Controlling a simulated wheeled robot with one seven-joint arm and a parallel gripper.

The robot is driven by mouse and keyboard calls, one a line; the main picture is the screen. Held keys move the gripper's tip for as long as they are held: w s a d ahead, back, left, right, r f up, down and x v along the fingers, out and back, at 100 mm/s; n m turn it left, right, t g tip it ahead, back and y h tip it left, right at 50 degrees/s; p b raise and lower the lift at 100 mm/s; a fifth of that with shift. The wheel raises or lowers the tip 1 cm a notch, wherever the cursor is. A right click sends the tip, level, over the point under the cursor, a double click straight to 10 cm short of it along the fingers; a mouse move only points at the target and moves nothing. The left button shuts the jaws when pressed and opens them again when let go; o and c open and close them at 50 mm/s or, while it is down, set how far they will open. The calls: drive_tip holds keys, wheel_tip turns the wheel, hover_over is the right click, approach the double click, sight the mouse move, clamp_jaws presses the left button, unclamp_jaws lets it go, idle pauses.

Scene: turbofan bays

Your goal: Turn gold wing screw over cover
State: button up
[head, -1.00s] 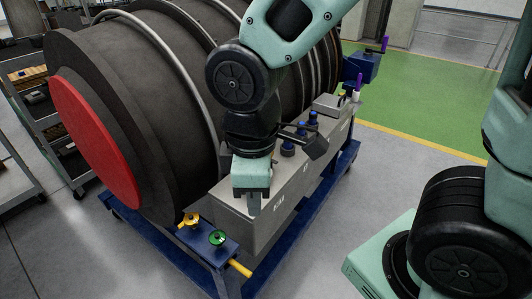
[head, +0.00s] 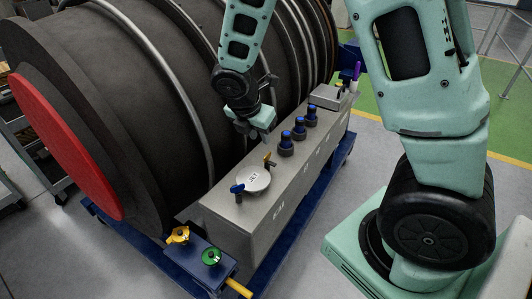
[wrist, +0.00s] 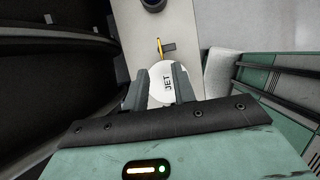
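The round pale cover (head: 254,180), marked JET, lies on top of the long grey box and also shows in the wrist view (wrist: 168,92). The gold wing screw (head: 267,158) stands at the cover's far edge, with a small dark tab beside it. In the wrist view the gold wing (wrist: 159,48) points lengthwise along the box, its near end close to the cover's rim; I cannot tell whether it overlaps. A blue wing screw (head: 237,189) is at the cover's left edge. My gripper (head: 257,141) is above the box, beyond the gold screw. Its fingers (wrist: 160,82) are apart and empty.
Several blue-topped caps (head: 286,143) stand farther along the grey box (head: 262,222). The dark engine barrel (head: 130,110) runs close along the left.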

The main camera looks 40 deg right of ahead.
sight(267, 155)
drive_tip(key=x, duration=0.9)
drive_tip(key=shift+f+b, duration=0.3)
clamp_jaws()
